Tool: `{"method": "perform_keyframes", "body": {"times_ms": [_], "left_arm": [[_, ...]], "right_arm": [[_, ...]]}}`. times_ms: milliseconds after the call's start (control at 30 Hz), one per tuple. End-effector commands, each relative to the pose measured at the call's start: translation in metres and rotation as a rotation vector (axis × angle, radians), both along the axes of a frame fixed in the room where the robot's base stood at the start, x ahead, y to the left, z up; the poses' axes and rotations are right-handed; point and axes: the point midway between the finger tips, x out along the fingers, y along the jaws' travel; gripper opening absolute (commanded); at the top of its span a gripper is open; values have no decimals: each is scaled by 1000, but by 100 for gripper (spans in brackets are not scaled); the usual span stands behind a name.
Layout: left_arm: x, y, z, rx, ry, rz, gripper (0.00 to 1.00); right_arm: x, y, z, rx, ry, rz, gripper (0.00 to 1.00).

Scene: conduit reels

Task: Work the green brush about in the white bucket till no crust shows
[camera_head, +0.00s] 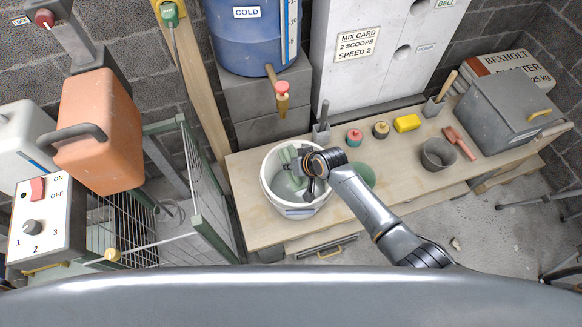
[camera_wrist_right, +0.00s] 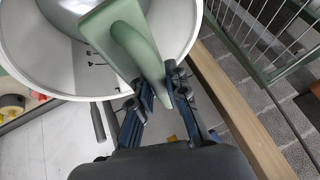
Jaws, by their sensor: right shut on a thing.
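The white bucket (camera_head: 268,196) stands on the wooden bench, its open top upward. My right gripper (camera_head: 306,168) reaches over its rim and is shut on the green brush (camera_head: 288,156). In the right wrist view the brush (camera_wrist_right: 125,42) shows as a green block with a curved handle, and the fingers (camera_wrist_right: 163,92) grip that handle. The brush is over or inside the bucket mouth; contact with the wall is hidden. My left gripper is not in view.
A green round thing (camera_head: 362,175) sits behind my right forearm. A brass tap (camera_head: 282,98) hangs behind the bucket. A green-framed cage (camera_head: 205,190) stands left.

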Motion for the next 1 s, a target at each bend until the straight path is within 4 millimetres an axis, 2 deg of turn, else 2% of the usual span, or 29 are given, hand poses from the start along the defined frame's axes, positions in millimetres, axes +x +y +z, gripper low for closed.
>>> {"method": "perform_keyframes", "body": {"times_ms": [800, 1000], "left_arm": [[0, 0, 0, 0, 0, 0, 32], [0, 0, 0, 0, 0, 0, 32]], "right_arm": [[0, 0, 66, 1, -3, 0, 0], [0, 0, 72, 0, -1, 0, 0]]}}
